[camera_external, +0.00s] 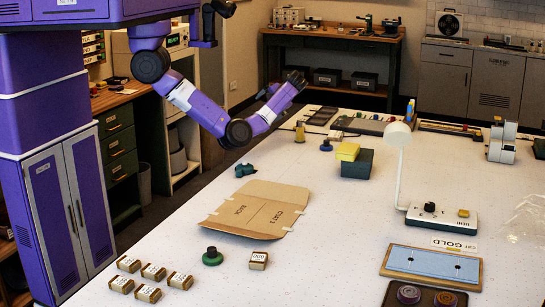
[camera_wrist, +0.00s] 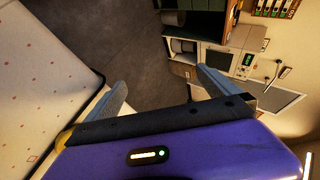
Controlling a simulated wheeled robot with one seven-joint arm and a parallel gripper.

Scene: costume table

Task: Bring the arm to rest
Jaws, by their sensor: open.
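My purple arm reaches out over the left edge of the white costume table (camera_external: 200,270). My gripper (camera_external: 296,82) is at the end of the arm, raised above the table's far left part and pointing up and to the right. In the wrist view my gripper (camera_wrist: 158,90) shows its two grey fingers spread wide apart, with nothing between them. The fingers frame the grey floor (camera_wrist: 140,45) and furniture beyond. The gripper touches nothing that I can see.
A flat cardboard piece (camera_external: 255,207) lies mid-table. Several small labelled boxes (camera_external: 148,272) lie at the front left. A yellow block (camera_external: 348,151) sits on a dark green box (camera_external: 357,165). A white lamp (camera_external: 397,135) stands to the right. Dark green drawers (camera_external: 117,141) stand left of the table.

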